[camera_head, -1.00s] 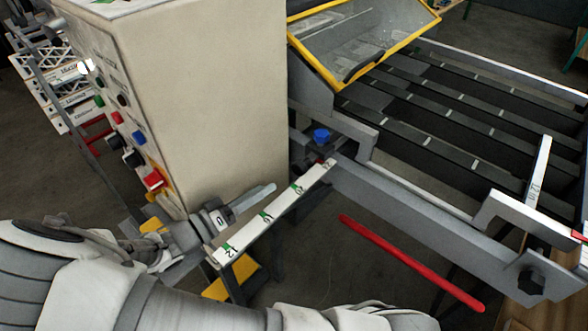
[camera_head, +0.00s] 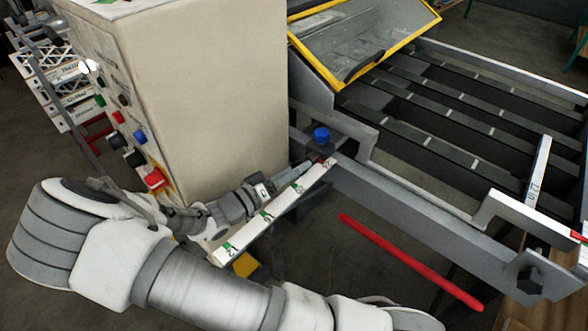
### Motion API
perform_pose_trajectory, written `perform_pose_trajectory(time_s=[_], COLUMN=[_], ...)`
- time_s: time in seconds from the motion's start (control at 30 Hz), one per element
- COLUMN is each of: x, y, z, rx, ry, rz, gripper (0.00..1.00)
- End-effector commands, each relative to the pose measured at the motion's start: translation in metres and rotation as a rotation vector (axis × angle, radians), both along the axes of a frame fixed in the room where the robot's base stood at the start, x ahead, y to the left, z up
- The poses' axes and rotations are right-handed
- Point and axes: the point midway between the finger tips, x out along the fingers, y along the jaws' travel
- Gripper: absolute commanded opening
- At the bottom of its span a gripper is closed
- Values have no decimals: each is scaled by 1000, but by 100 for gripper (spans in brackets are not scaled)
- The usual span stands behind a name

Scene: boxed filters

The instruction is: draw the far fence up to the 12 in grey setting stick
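The grey setting stick (camera_head: 538,175), with small lettering that seems to read 12 in, lies across the right end of the slatted bed. The likely far fence is the long grey rail (camera_head: 500,73) along the bed's far side; a gap separates it from the stick's upper end. A stepped grey rail (camera_head: 430,207) runs along the near side.
A white scale (camera_head: 262,214) with green marks sticks out under my gripper. The beige control cabinet (camera_head: 200,100) stands close behind my arm. A yellow-framed guard (camera_head: 360,45) covers the bed's left end. A red bar (camera_head: 410,262) and black knob (camera_head: 530,281) are at the front.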

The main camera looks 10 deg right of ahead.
Motion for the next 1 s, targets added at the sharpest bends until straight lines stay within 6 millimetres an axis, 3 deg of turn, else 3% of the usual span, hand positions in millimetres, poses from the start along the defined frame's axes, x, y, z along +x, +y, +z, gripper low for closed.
perform_pose_trajectory(time_s=[0.03,0.3,0.37,1.0], x=[0,0,0,0], y=[0,0,0,0], z=[0,0,0,0], rx=[0,0,0,-1], ry=[0,0,0,0], rz=[0,0,0,-1], gripper=[56,8,0,0])
